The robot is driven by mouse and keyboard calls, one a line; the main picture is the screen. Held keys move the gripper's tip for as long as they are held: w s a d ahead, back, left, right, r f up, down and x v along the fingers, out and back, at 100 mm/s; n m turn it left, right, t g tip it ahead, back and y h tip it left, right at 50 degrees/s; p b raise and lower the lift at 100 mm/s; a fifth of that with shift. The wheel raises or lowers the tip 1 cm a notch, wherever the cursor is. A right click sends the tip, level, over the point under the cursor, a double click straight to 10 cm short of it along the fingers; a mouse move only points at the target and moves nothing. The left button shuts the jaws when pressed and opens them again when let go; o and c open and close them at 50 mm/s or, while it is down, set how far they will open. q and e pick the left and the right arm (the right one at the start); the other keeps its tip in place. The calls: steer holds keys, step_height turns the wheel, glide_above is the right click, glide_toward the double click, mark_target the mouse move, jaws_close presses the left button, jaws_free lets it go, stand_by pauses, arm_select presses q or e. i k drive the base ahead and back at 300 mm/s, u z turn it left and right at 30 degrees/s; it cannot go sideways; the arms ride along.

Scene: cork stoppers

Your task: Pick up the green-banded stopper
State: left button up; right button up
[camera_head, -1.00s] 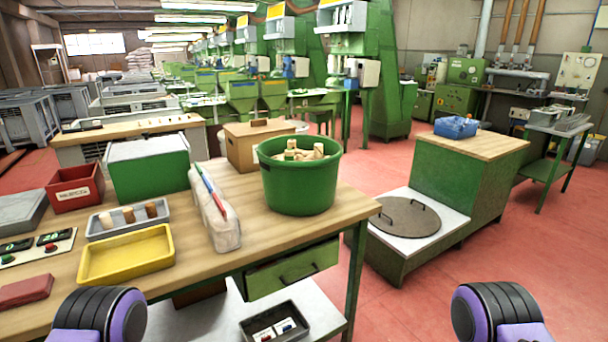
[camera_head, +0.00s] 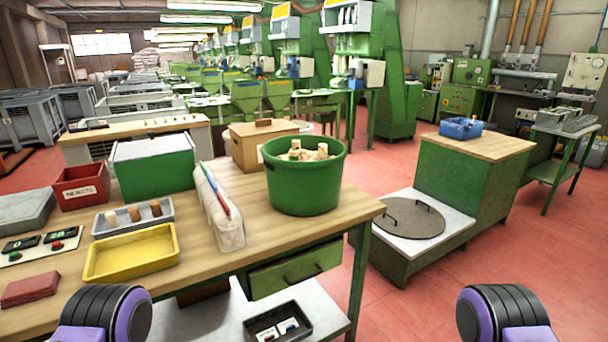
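A grey tray (camera_head: 97,228) on the workbench holds three stoppers in a row: a pale one (camera_head: 111,217), an orange-brown one (camera_head: 134,214) and a darker brown one (camera_head: 156,208). The green bucket (camera_head: 304,190) to the right holds a heap of cork pieces (camera_head: 309,151). I cannot make out a green band on any stopper at this size. Black and purple parts of my two arms show at the bottom left and bottom right. Neither gripper is in view.
A yellow tray (camera_head: 131,254) lies empty before the grey one. Red floor (camera_head: 410,300) is clear to the right.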

mark_target(294, 153)
steer(key=u, duration=0.15)
steer(key=k, duration=0.4)
steer(key=z, duration=0.85)
steer(key=i, duration=1.15)
steer(key=u, duration=0.85)
